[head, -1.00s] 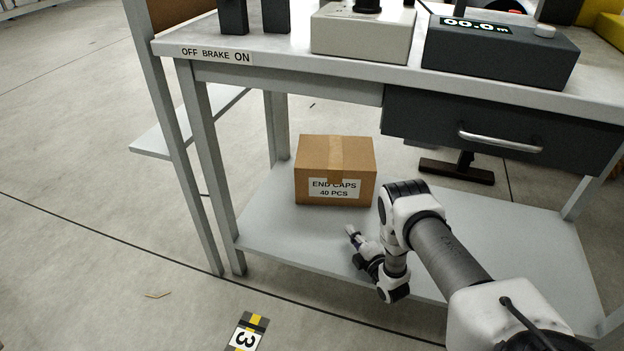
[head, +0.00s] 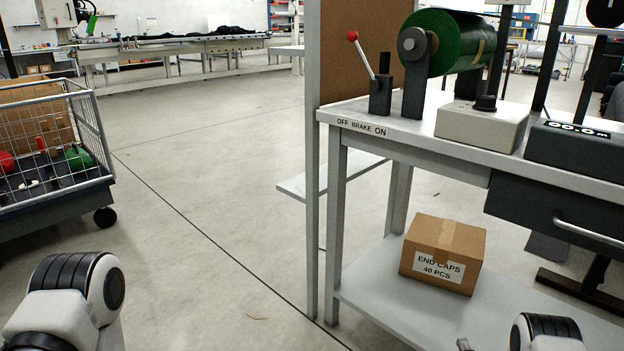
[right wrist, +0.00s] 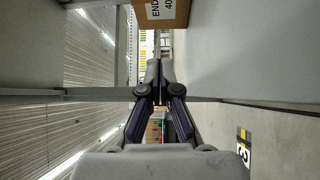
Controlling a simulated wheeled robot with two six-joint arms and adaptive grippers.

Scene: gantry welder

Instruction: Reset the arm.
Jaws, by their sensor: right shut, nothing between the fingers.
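My right gripper (right wrist: 160,68) is shut and empty in the right wrist view, its dark fingers together. In the head view, my right arm shows only as a white and black joint at the bottom right edge, with a small bit of the gripper (head: 463,343) at the bottom edge, in front of the table's lower shelf. A joint of my left arm shows at the bottom left; the left gripper is out of the picture.
A work table (head: 400,135) with a brake lever (head: 375,70) and green roll (head: 445,40) stands at right. An END CAPS box (head: 443,254) sits on its lower shelf (head: 375,300). A wire cart (head: 50,190) stands at left.

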